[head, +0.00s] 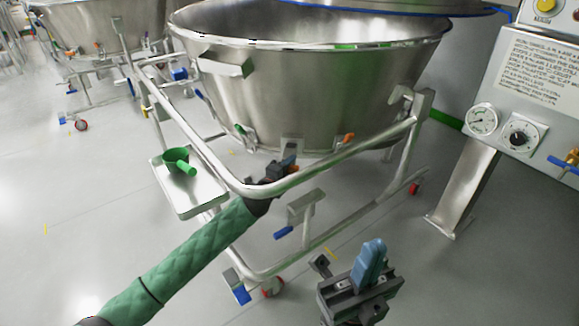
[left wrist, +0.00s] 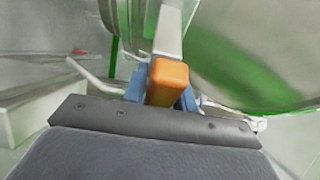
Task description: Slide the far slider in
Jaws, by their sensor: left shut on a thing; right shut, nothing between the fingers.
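The large steel bowl (head: 310,90) stands in a tubular frame, with small orange-tipped sliders along its lower edge. My left gripper (head: 287,164) reaches under the frame's front rail and is shut on a slider with an orange end (left wrist: 168,82). In the left wrist view that end sits between the blue fingers, with a grey bar behind it. I cannot tell for certain which slider is the far one. My right gripper (head: 370,262) is shut and empty, low in front of the frame.
The frame's front rail (head: 325,160) passes close above my left gripper. A side tray (head: 190,190) with a green scoop (head: 178,162) is at the left. A control panel (head: 530,90) with a gauge stands at the right. Open floor lies between the right gripper and the panel.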

